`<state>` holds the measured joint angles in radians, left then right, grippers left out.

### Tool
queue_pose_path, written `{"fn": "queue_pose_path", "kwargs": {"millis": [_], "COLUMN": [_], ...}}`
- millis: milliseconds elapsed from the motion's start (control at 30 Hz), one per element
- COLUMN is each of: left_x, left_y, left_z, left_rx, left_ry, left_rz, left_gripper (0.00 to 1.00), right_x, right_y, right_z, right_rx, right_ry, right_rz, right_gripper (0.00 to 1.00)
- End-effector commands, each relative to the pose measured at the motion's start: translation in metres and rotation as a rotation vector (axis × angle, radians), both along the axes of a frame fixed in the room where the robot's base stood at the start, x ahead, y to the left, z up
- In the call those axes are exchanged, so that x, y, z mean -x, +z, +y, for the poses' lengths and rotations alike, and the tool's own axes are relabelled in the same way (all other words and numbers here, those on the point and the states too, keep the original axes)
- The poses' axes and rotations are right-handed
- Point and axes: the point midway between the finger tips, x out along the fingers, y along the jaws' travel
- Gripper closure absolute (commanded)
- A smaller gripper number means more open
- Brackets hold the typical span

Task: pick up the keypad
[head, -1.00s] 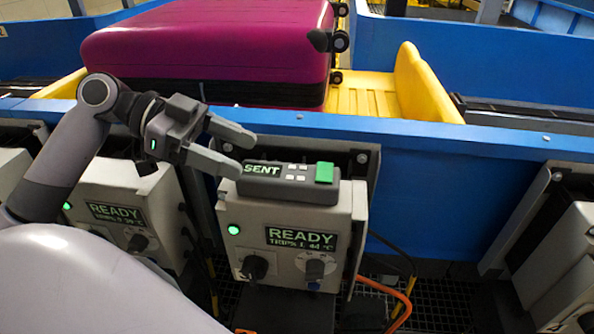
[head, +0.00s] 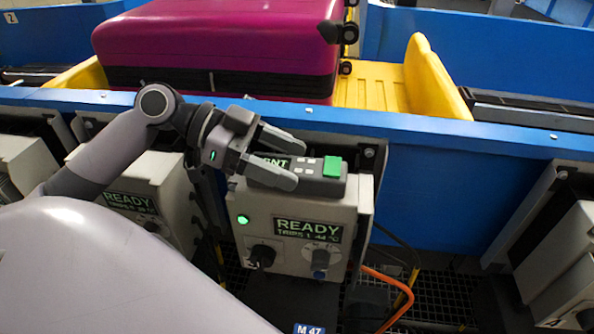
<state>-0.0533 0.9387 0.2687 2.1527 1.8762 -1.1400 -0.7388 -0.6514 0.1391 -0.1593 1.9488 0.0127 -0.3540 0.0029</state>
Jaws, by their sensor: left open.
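The keypad (head: 327,186) is a dark grey bar with a green button at its right end, small white keys and a lit display, partly hidden, that ends in "NT". It lies on top of a light grey control box (head: 290,250) whose screen reads "READY". My left gripper (head: 300,163) comes in from the left with its fingers apart, one at the keypad's far side and one in front of its near side, over its left part. I cannot tell if the fingers touch it. My right gripper is not in view.
A blue conveyor side wall (head: 440,185) runs behind the box. Beyond it a magenta suitcase (head: 215,40) lies on a yellow tray (head: 435,85). Other control boxes stand to the left (head: 140,195) and right (head: 565,265). An orange cable (head: 400,300) hangs below the box.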

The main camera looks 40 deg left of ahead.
Motion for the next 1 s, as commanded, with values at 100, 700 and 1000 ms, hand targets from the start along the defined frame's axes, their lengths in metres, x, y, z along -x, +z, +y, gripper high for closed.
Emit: {"fn": "queue_pose_path", "kwargs": {"millis": [100,700,1000], "left_x": [0.0,-0.001,0.0], "left_y": [0.0,0.019,0.083], "left_z": [0.0,0.001,0.001], "left_rx": [0.0,-0.001,-0.004], "left_ry": [0.0,0.0,0.001], "left_rz": [0.0,-0.007,-0.01], "left_gripper": [0.55,0.85,0.85], "right_x": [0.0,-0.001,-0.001], "right_y": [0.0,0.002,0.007], "right_z": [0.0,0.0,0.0], "right_rx": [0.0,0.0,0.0], "right_ry": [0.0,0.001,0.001], "right_rz": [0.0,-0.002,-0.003], "right_gripper": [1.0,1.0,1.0]}}
